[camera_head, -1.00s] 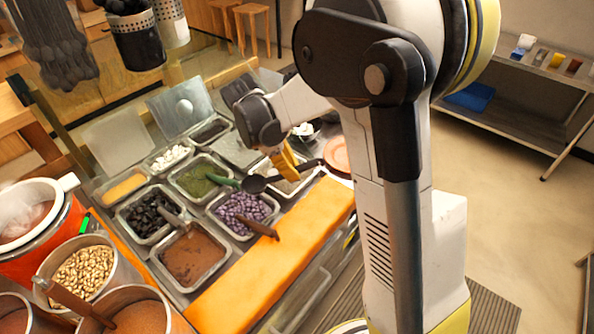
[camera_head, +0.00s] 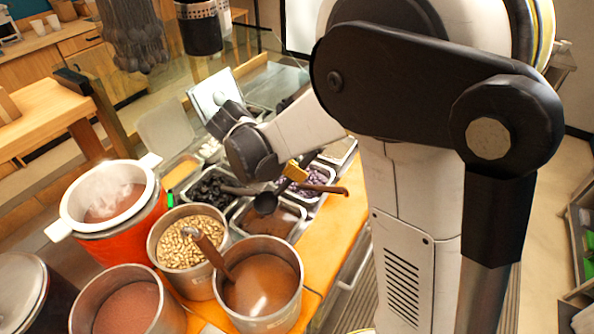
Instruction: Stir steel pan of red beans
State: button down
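A steel pot with smooth reddish-brown contents (camera_head: 130,308) stands at the bottom left. A second steel pot with brown contents (camera_head: 265,285) stands to its right, with a brown-handled spoon (camera_head: 208,248) leaning in it. Which of these holds the red beans I cannot tell by texture. My gripper (camera_head: 294,172), with a yellow part showing, is above the food trays, behind the pots. It appears shut on a black ladle (camera_head: 265,203), whose bowl hangs over the tray of brown paste (camera_head: 270,219). My arm hides part of the gripper.
A steel pot of pale beans (camera_head: 188,240) and a steaming white pot (camera_head: 108,195) in an orange body stand left. Trays of black (camera_head: 208,188) and purple pieces (camera_head: 312,182) lie close behind. An orange counter strip (camera_head: 335,235) is clear along the right.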

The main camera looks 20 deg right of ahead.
jog(key=shift+y, duration=0.4)
jog(key=f+b, duration=0.1)
jog(key=f, duration=0.2)
jog(key=f+b, duration=0.2)
jog(key=f, duration=0.1)
jog(key=f+b, duration=0.2)
jog(key=f, duration=0.1)
jog(key=shift+w+d, duration=0.1)
jog(key=shift+d, duration=0.3)
jog(key=shift+f+y, duration=0.2)
jog(key=shift+y, duration=0.1)
jog(key=shift+d, duration=0.15)
